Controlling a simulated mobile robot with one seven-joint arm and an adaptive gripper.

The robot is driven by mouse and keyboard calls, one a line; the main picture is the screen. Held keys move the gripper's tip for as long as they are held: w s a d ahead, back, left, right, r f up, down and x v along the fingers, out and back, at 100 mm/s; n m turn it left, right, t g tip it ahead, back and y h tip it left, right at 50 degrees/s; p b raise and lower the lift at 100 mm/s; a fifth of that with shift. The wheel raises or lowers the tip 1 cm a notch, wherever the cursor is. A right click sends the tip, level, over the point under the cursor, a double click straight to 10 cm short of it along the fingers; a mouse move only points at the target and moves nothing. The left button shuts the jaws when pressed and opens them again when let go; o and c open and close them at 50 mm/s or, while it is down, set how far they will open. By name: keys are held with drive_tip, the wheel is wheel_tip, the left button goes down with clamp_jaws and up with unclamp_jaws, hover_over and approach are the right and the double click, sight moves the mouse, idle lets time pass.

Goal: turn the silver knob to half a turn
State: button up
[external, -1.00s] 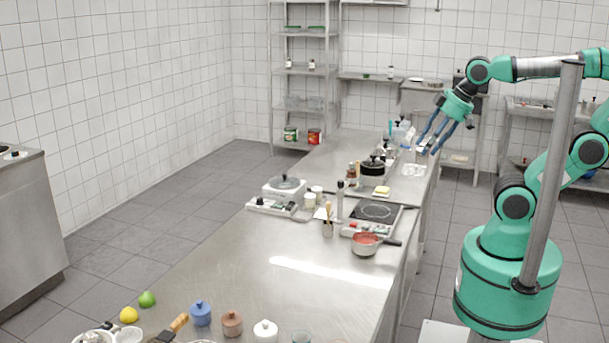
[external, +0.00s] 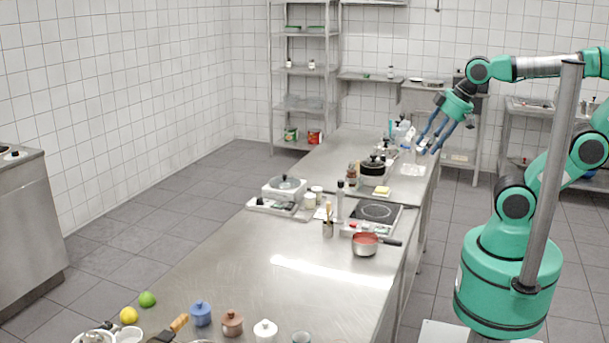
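I cannot make out a silver knob for certain at this size.
A red-filled saucepan (external: 365,245) stands in front of the cooktop. A black pot (external: 373,170) and several bottles stand farther back. Jars (external: 232,322), a lemon (external: 129,315) and a lime (external: 147,299) are at the near end. The counter's near middle is clear.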

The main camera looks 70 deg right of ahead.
drive_tip(key=w+d+r+n+g+p, duration=0.1)
drive_tip(key=w+r+n+p, duration=0.3)
drive_tip(key=w+p, duration=0.15)
drive_tip(key=n+g+p, duration=0.5)
drive_tip(key=n+p, duration=1)
drive_tip(key=n, duration=0.1)
hover_over(352, 162)
wheel_tip(352, 162, down, 2)
drive_tip(key=shift+d+f, duration=0.1)
drive_tip(key=shift+f, duration=0.05)
drive_tip(key=shift+f, duration=0.15)
wheel_tip(352, 162, down, 14)
drive_tip(key=shift+r, duration=0.25)
clamp_jaws()
